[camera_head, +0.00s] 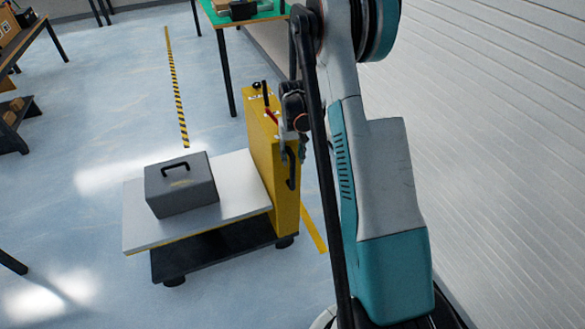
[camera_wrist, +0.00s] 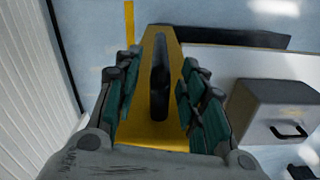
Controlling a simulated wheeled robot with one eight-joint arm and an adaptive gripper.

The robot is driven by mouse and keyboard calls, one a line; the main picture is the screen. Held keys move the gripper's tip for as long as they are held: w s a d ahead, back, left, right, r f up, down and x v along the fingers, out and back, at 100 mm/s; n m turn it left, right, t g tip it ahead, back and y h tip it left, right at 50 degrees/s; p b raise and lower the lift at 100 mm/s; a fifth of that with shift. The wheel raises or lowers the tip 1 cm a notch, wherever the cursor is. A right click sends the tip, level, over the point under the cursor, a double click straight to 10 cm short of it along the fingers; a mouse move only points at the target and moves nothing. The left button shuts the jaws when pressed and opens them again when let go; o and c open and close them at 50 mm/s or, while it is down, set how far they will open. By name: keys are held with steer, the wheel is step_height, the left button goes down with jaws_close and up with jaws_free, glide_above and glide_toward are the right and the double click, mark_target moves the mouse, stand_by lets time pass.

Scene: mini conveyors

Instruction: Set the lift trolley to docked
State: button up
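The lift trolley has a yellow column (camera_head: 264,160), a white platform (camera_head: 235,190) and a black base on wheels (camera_head: 215,250). It stands on the floor left of my arm. A black upright handle (camera_head: 292,172) is on the column's side facing my arm. My gripper (camera_head: 292,140) is at that side and partly hidden by my arm. In the wrist view, my gripper (camera_wrist: 161,62) is open, its fingers on either side of the black handle (camera_wrist: 160,78), with gaps visible. Whether the handle lies fully between the fingertips is unclear.
A grey toolbox (camera_head: 181,184) sits on the platform. A red lever (camera_head: 271,115) and a black knob (camera_head: 256,86) are on the column's top. A green-topped table (camera_head: 225,18) stands behind. A white wall (camera_head: 490,120) is right of my arm. Floor left of the trolley is clear.

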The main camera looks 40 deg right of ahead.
mark_target(292, 164)
steer(key=shift+f+b, duration=0.65)
steer(key=shift+f, duration=1.6)
jaws_close()
